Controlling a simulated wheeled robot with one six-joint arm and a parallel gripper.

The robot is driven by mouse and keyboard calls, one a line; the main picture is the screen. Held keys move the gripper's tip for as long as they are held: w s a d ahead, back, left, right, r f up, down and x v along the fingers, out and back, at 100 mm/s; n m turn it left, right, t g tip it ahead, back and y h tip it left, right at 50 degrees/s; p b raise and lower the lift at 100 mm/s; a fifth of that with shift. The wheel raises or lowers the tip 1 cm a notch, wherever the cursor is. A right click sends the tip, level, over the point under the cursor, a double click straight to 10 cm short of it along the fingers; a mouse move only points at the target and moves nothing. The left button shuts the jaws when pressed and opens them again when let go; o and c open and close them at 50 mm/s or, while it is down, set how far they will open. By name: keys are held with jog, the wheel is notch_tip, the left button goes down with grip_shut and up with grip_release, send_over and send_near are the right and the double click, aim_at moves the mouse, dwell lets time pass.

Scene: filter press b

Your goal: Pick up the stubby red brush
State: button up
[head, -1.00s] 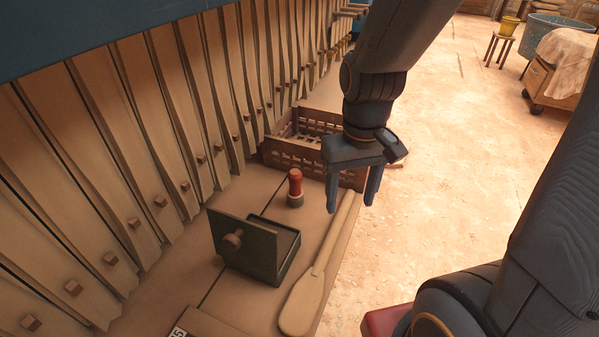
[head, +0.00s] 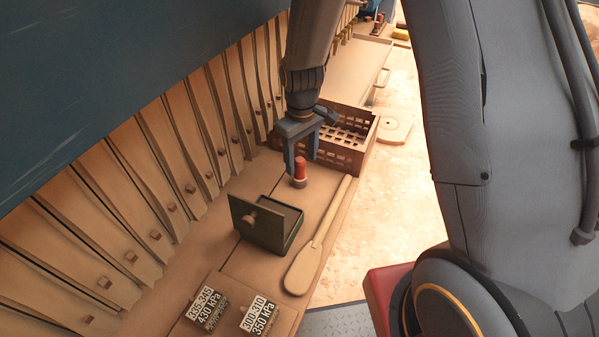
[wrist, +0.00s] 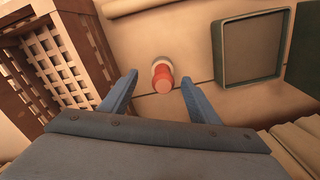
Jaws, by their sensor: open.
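The stubby red brush (head: 300,170) stands upright on the wooden bench, with a red handle and a paler base. It also shows in the wrist view (wrist: 163,78), seen from above, just past the fingertips and roughly midway between them. My gripper (head: 301,166) is open and points down over the brush in the head view. Its two fingers also show in the wrist view (wrist: 160,82), apart and empty. In the head view the fingers stand around or just above the handle; I cannot tell whether they overlap it in height.
A brown slatted crate (head: 347,143) stands right behind the brush. A green box with a raised lid (head: 267,223) sits in front of it. A wooden paddle (head: 308,262) lies along the bench's right edge. Two pressure label blocks (head: 206,309) are nearer. Upright press plates line the left.

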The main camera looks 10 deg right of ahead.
aim_at(300, 172)
jog(key=shift+s+a+f+p, duration=0.1)
jog(key=shift+f+p, duration=0.5)
jog(key=shift+f, duration=0.8)
jog(key=shift+s+a+f+p, duration=0.1)
jog(key=shift+f+p, duration=0.5)
jog(key=shift+f, duration=0.8)
jog(key=shift+c, duration=0.4)
jog(key=c, duration=1.1)
